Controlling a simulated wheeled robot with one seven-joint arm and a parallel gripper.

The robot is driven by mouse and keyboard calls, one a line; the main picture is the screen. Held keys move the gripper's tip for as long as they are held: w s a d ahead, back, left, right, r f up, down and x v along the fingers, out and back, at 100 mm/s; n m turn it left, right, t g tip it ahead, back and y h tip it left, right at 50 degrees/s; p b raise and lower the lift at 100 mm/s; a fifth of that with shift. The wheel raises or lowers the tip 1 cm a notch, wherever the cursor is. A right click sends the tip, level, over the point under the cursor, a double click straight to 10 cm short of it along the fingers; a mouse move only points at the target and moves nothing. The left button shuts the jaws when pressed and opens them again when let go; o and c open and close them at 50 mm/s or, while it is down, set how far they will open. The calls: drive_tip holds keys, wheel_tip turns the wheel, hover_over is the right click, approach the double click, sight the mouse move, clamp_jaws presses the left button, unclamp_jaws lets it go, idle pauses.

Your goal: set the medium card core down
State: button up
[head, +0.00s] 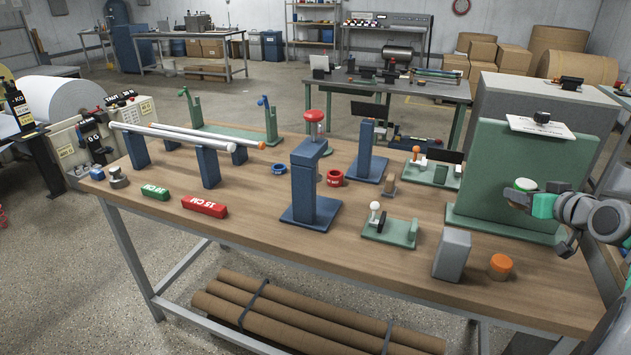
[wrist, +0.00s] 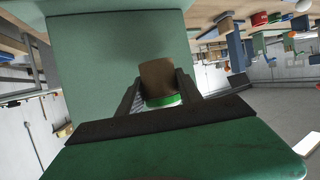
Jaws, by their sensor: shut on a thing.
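My gripper (head: 517,198) is at the right, in front of the tall green upright panel (head: 520,160) and above the table. It is shut on a small brown card core with a green band at one end, taken as the medium card core (wrist: 157,76). In the wrist view the core sits between the two dark fingers (wrist: 160,98). In the head view only its pale top with a green rim (head: 525,184) shows above the fingers, and the rest is hidden.
A grey block (head: 452,254) and an orange-topped brown cylinder (head: 500,266) stand near the front right edge. A green fixture with a white ball (head: 390,228) and a blue post stand (head: 311,190) are further left. Bare wood lies at the front middle.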

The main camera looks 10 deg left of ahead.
drive_tip(key=d, duration=0.4)
hover_over(558, 289)
drive_tip(key=w, duration=0.1)
wheel_tip(558, 289, down, 10)
drive_tip(key=shift+a+r, duration=0.15)
drive_tip(key=shift+r, duration=0.05)
drive_tip(key=shift+s+f, duration=0.2)
drive_tip(key=shift+f, duration=0.1)
drive_tip(key=shift+s+f, duration=0.15)
drive_tip(key=shift+f, duration=0.75)
drive_tip(key=shift+s+f, duration=0.1)
drive_tip(key=shift+f, duration=0.8)
drive_tip(key=shift+f, duration=0.1)
drive_tip(key=shift+f+b, duration=0.2)
drive_tip(key=shift+b, duration=0.15)
drive_tip(key=o, duration=1.3)
drive_tip(key=shift+r, duration=0.15)
